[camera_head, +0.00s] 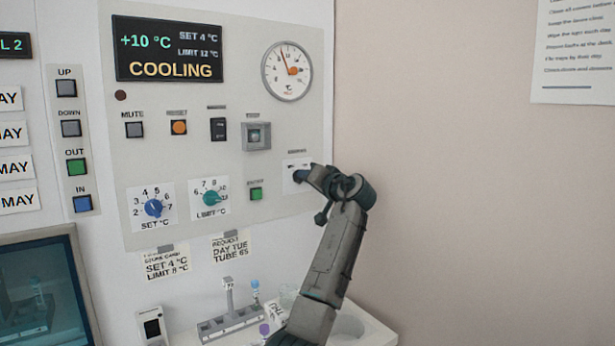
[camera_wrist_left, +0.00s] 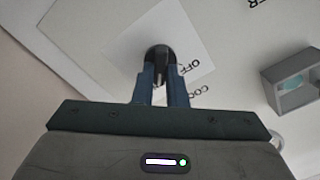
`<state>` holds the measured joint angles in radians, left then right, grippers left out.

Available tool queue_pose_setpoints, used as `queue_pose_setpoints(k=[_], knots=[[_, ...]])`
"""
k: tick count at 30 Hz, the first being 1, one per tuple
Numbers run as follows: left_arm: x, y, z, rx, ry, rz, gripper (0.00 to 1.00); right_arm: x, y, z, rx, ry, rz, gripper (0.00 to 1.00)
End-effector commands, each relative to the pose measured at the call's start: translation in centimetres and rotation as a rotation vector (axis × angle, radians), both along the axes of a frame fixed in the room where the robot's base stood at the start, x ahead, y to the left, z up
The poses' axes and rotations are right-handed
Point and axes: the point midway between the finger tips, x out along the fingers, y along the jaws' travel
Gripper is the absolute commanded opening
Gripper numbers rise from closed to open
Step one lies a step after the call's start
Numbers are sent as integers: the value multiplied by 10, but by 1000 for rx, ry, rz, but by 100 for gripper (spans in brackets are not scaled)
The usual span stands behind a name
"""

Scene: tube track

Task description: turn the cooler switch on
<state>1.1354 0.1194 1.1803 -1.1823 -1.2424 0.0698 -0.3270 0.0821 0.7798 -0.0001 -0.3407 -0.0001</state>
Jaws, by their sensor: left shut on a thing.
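The cooler switch is a dark rotary knob on a white label plate (camera_head: 289,164) at the lower right of the control panel. In the left wrist view the dark knob (camera_wrist_left: 159,54) sits between my blue fingers, with "OFF" printed upside down beside it. My left gripper (camera_head: 299,176) is shut on this knob; it also shows in the left wrist view (camera_wrist_left: 161,76). In the head view the gripper covers most of the knob. The display (camera_head: 168,52) reads +10 °C, SET 4 °C, LIMIT 12 °C and COOLING. My right gripper is not in view.
Left of the switch are a green button (camera_head: 256,194), the LIMIT dial (camera_head: 211,198) and the SET dial (camera_head: 153,207). A grey box-like guard (camera_head: 257,136) stands out above. A tube rack (camera_head: 230,322) is below.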

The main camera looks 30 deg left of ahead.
Motion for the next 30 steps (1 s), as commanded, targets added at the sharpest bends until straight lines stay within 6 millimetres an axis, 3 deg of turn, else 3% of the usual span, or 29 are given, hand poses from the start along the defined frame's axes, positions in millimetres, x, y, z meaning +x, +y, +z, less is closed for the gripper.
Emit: queue_pose_setpoints(k=[14, 15, 18, 30], knots=[[0, 0, -2, 4, 15, 1, 0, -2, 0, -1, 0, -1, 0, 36], [0, 0, -2, 4, 15, 1, 20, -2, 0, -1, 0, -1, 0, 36], [0, 0, -2, 3, 14, 1, 34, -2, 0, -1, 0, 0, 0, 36], [-3, -9, -2, 4, 10, -1, 34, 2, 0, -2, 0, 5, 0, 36]])
